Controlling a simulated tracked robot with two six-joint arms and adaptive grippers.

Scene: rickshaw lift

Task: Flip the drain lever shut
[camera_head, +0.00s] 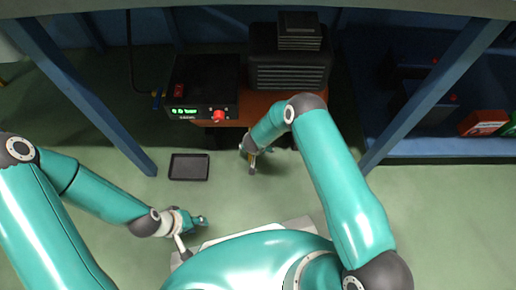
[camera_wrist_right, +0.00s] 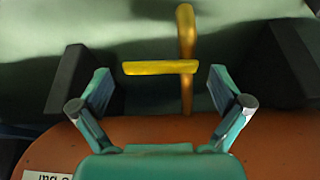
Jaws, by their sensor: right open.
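The yellow drain lever (camera_wrist_right: 160,67) lies crosswise to a brass drain pipe (camera_wrist_right: 186,35) in the right wrist view, its longer part reaching left of the pipe. My right gripper (camera_wrist_right: 161,78) is open. Its fingers stand to either side of the lever in that view, with no clear contact. In the head view my right gripper (camera_head: 252,162) is low in front of the orange tank (camera_head: 262,104), and the lever is mostly hidden there. My left gripper (camera_head: 193,222) is low at the left, away from the tank; its jaws are too small to read.
A black tray (camera_head: 189,167) lies on the floor left of my right gripper. A black control box (camera_head: 204,82) with a red knob (camera_head: 218,116) sits above. Blue frame legs stand on both sides. Dark blocks (camera_wrist_right: 68,82) flank the lever in the wrist view.

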